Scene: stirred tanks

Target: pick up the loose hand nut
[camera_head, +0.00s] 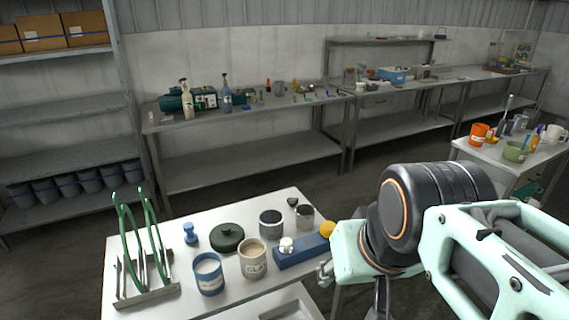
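I cannot tell for sure which small part is the loose hand nut. On the near white table (228,217), a small white knob-like piece (286,244) sits at the left end of a blue block (301,253). A yellow-orange round piece (327,229) is at the block's right end, close to my arm. A small blue knob-shaped piece (190,233) stands at the table's left. My gripper (325,273) shows only partly, at the table's right edge below my wrist. Its fingers are mostly hidden, so its opening and any contact cannot be seen.
A blue cup (208,274), a cream mug (253,259), a dark green lid (227,238) and grey cups (271,224) crowd the table. A rack with green hoops (147,295) stands at left. A pale tray (290,303) lies in front. Cluttered benches (253,117) line the wall.

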